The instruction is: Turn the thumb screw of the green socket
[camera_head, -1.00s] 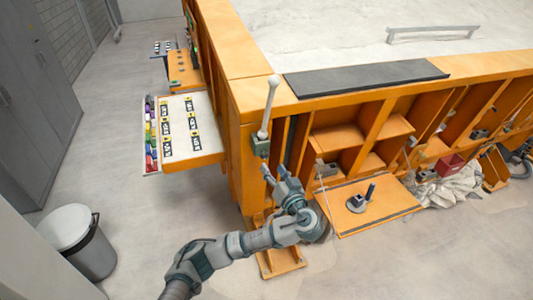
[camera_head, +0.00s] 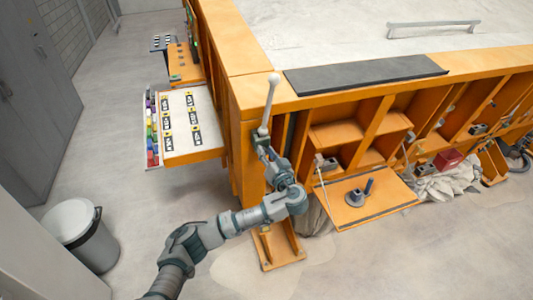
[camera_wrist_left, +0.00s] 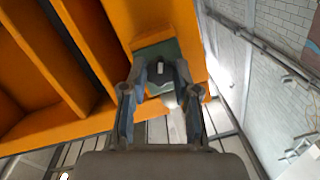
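The green socket (camera_wrist_left: 153,52) is a small dark green block on the orange frame, seen in the left wrist view with a small pale peg-like part, perhaps the thumb screw (camera_wrist_left: 160,68), on its face. In the head view my left gripper (camera_head: 263,140) is at the socket and mostly covers it. In the wrist view the left gripper's two fingers (camera_wrist_left: 160,72) stand apart, one on each side of the pale part. Whether they touch it cannot be told. A pale lever with a ball end (camera_head: 271,100) rises from the socket. My right gripper is not in view.
The orange sandbed frame (camera_head: 251,90) has open compartments right of the socket. A hinged orange panel (camera_head: 385,205) with a blue-grey fitting lies below. A side shelf with labels (camera_head: 212,140) is at left. A grey bin (camera_head: 85,240) stands on open floor.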

